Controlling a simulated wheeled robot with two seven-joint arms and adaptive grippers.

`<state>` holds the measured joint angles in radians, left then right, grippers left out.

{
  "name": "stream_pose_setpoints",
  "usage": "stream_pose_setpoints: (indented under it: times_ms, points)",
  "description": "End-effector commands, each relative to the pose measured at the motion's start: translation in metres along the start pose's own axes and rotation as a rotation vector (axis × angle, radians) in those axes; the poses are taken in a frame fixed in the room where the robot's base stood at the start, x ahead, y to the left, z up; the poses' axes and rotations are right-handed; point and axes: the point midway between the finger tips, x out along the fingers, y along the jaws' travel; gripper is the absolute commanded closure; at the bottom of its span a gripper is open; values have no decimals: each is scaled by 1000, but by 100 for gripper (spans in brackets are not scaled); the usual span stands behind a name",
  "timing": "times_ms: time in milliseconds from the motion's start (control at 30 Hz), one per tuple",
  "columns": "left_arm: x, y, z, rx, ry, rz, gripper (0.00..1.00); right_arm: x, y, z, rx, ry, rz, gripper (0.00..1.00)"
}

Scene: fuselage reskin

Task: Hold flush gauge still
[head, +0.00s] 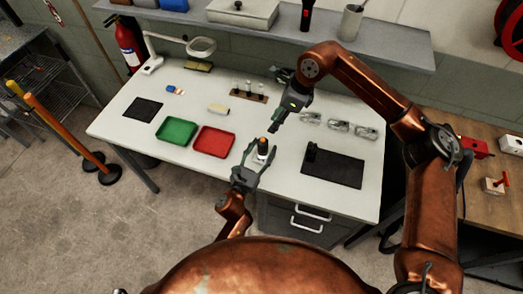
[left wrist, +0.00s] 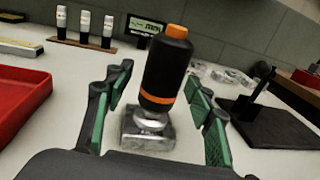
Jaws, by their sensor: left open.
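A black cylinder with an orange band and orange top, apparently the flush gauge (left wrist: 167,65), stands nearly upright on a small metal block (left wrist: 148,133). In the head view the gauge (head: 262,146) is near the table's front edge. My left gripper (head: 257,163) is open around it. In the left wrist view its green-padded fingers (left wrist: 158,84) stand on both sides of the gauge, with visible gaps. My right gripper (head: 277,122) hangs above the table behind the gauge, apart from it; whether its fingers are open is unclear.
A red tray (head: 214,141) and a green tray (head: 177,132) lie to the left. A black mat (head: 333,170) with a dark upright piece lies to the right. Behind are a rack of small bottles (head: 248,95), a digital display (left wrist: 146,25) and several clear-looking pieces (head: 338,126).

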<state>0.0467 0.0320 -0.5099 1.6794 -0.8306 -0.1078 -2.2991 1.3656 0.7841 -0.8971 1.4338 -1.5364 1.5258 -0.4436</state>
Motion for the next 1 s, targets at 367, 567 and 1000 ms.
stream_pose_setpoints:
  times_ms: [367, 567, 1000]
  points:
    - [0, 0, 0, 0, 0, 0, 70, 0, 0, 0, 0, 0, 0, 71]
    - [0, 0, 0, 0, 0, 0, 84, 0, 0, 0, 0, 0, 0, 71]
    - [0, 0, 0, 0, 0, 0, 100, 0, 0, 0, 0, 0, 0, 79]
